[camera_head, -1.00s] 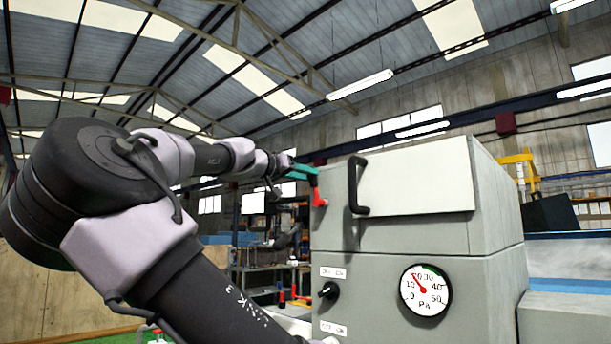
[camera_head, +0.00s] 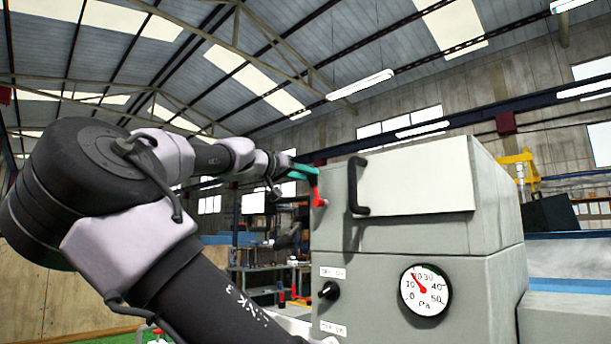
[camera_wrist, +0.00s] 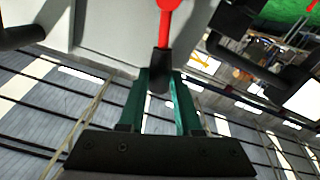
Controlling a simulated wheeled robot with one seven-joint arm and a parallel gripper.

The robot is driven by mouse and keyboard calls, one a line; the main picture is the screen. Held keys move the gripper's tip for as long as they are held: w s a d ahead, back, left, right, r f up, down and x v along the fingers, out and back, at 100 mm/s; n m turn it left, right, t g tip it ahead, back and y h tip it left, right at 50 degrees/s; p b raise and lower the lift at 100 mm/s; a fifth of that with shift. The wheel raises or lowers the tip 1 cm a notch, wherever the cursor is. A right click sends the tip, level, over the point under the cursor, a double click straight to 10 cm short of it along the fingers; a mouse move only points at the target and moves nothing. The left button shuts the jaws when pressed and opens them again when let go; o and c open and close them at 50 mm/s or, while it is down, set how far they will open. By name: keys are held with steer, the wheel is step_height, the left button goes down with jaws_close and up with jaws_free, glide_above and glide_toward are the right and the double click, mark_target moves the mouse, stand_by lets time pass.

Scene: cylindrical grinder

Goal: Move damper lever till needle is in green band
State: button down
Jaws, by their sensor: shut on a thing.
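The red damper lever (camera_head: 319,198) is on the left side of the grey cabinet, near its top. In the wrist view its red arm (camera_wrist: 170,18) ends in a black grip. My gripper (camera_head: 312,175) has teal fingers, which also show in the wrist view (camera_wrist: 160,82). They are shut on the black grip from either side. The round white gauge (camera_head: 425,291), marked in Pa, is on the cabinet's front. Its red needle (camera_head: 418,281) points up and left, between 10 and 20. The green band (camera_head: 434,269) lies at the upper right of the dial, right of the needle.
The grey cabinet (camera_head: 420,236) has a black handle (camera_head: 356,185) close to the right of the lever. A black knob (camera_head: 329,290) with labels sits lower on the front. A workbench (camera_head: 262,281) stands behind on the left. Open air surrounds my gripper above and left.

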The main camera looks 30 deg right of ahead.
steer(key=s+m, duration=0.2)
steer(key=shift+d+r+m, duration=0.15)
steer(key=shift+d+m, duration=0.2)
steer(key=shift+m, duration=0.05)
steer(key=c, duration=0.6)
jaws_free()
steer(key=v, duration=1)
steer(key=shift+a, duration=0.4)
steer(key=shift+s, duration=0.1)
